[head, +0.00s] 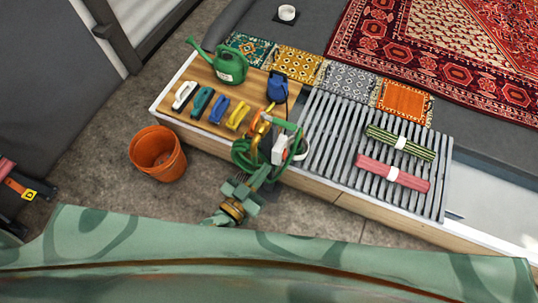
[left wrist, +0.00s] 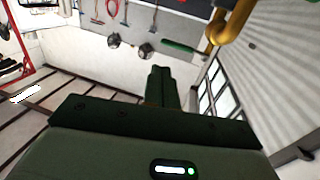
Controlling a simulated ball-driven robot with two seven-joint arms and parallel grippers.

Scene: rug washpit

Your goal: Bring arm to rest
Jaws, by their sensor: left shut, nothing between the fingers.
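My left gripper (head: 262,173), pale green with a brass-coloured ring at its wrist, is in the lower middle of the head view. It is over the front edge of the low bench (head: 335,191), just in front of a coiled green hose (head: 243,157). In the left wrist view its dark green fingers (left wrist: 161,85) are together with nothing between them. Whether it touches the hose or bench, I cannot tell. My right gripper is not in view.
A red patterned rug (head: 440,50) lies behind.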

